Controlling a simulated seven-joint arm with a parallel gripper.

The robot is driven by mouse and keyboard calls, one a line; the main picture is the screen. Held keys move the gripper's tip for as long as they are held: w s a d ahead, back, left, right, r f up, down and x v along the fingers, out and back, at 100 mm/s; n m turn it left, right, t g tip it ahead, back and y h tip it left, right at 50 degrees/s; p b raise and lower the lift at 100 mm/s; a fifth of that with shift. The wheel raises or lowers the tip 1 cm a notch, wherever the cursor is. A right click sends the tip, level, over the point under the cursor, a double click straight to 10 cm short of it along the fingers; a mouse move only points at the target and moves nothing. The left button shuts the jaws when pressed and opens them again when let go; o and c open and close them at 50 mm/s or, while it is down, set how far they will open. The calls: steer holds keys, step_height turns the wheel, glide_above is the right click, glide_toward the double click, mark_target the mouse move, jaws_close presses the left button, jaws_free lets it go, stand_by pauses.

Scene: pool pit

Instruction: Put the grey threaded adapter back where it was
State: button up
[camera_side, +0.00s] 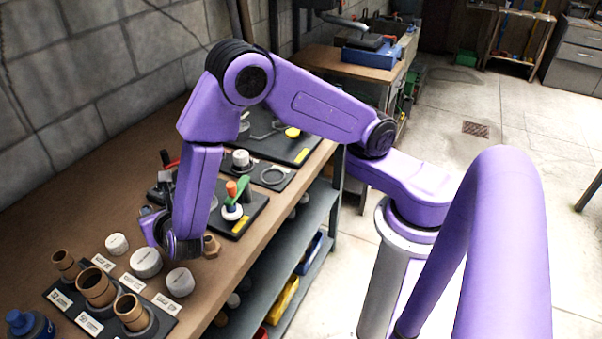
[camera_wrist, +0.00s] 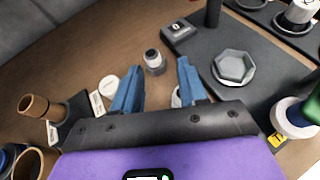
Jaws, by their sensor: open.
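A small grey fitting with a pale collar and dark top (camera_wrist: 153,61), which looks like the grey threaded adapter, stands upright on the bare wooden bench in the wrist view. My gripper (camera_wrist: 160,68) is open, its two blue fingers spread, and nothing shows held between them. The fitting lies beyond the fingertips, between them in the picture, and appears apart from them. In the side view my gripper (camera_side: 155,227) is low over the bench and my arm hides the fitting. A grey hexagonal piece (camera_wrist: 234,65) lies on a black mat to the right.
White caps (camera_side: 146,262) stand near a black labelled tray with several brown fittings (camera_side: 97,287). A brown hex fitting (camera_side: 211,245) sits right of my gripper. A green-handled valve (camera_side: 234,195) stands on the dark mat. The stone wall (camera_side: 110,80) bounds the bench's back.

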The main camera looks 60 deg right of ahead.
steer(key=s+d+r+m+g, duration=0.3)
steer(key=s+d+r+m, duration=0.15)
steer(key=s, duration=0.25)
steer(key=s+d+r+m+g, duration=0.3)
steer(key=s+d+m+g, duration=0.1)
steer(key=s+d+m, duration=0.25)
steer(key=s+d+r+m+g+y, duration=0.1)
steer(key=s+d+m+g+y, duration=0.1)
steer(key=s, duration=0.6)
steer(key=s+d+r+m+g+y, duration=0.2)
steer(key=s+m+y, duration=0.2)
steer(key=s, duration=0.5)
steer(key=shift+s+m+g, duration=0.25)
steer(key=shift+m+g, duration=0.15)
steer(key=shift+r, duration=0.1)
